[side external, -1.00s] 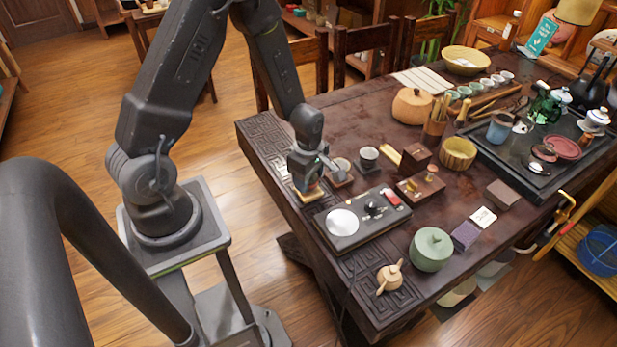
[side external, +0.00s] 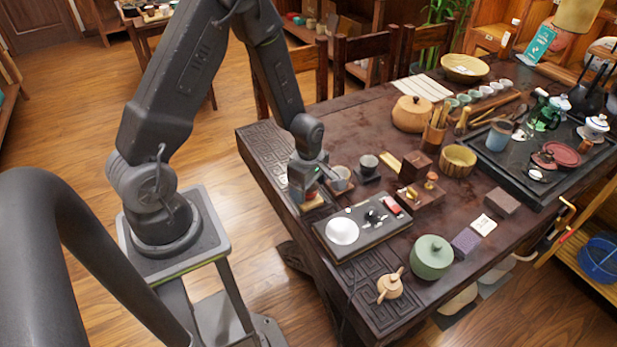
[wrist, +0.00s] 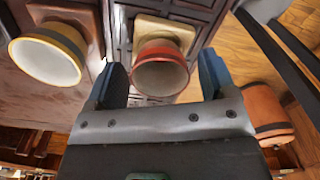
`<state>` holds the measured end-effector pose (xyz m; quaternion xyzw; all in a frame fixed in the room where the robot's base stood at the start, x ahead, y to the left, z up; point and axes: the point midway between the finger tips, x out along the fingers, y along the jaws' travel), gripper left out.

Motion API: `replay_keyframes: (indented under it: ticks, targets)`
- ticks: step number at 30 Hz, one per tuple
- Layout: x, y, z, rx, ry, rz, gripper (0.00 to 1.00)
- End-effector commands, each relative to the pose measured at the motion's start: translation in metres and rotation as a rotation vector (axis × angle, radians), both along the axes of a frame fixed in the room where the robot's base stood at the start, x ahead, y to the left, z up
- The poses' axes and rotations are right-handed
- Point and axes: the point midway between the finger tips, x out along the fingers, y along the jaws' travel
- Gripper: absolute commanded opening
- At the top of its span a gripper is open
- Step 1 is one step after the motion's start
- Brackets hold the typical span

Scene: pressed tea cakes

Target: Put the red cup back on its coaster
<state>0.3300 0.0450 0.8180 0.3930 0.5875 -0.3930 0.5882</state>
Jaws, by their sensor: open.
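The red cup (wrist: 160,72) shows in the wrist view with its open rim toward the camera and its base over a pale square coaster (wrist: 173,27). It appears to stand on that coaster. My gripper (wrist: 162,80) is open, with one blue fingertip on each side of the cup. I cannot tell whether either finger touches it. In the side view my gripper (side external: 303,196) is low at the table's near left edge, over the wooden coaster (side external: 313,203), and hides most of the cup.
A pale cup (side external: 340,179) stands close to my gripper; a yellow-rimmed cup (wrist: 47,58) shows left in the wrist view. A darker cup (side external: 368,164) sits beyond. A black tray (side external: 375,232) with a white disc lies to the right. The carved table strip (side external: 268,150) behind is clear.

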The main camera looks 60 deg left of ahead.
Motion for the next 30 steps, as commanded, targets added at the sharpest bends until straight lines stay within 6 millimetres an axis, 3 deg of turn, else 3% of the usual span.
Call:
replay_keyframes:
  ticks: [5, 15, 23, 26, 30]
  targets:
    - [0.001, 0.0, 0.021, 0.001, -0.005, 0.0, 0.77]
    - [0.001, 0.0, 0.09, 0.001, -0.006, 0.0, 0.77]
    - [0.0, 0.0, 0.119, 0.001, -0.002, -0.002, 0.77]
    - [-0.001, -0.003, 0.13, 0.005, -0.017, -0.055, 0.77]
    - [-0.008, -0.018, 0.168, 0.035, -0.083, -0.311, 0.77]
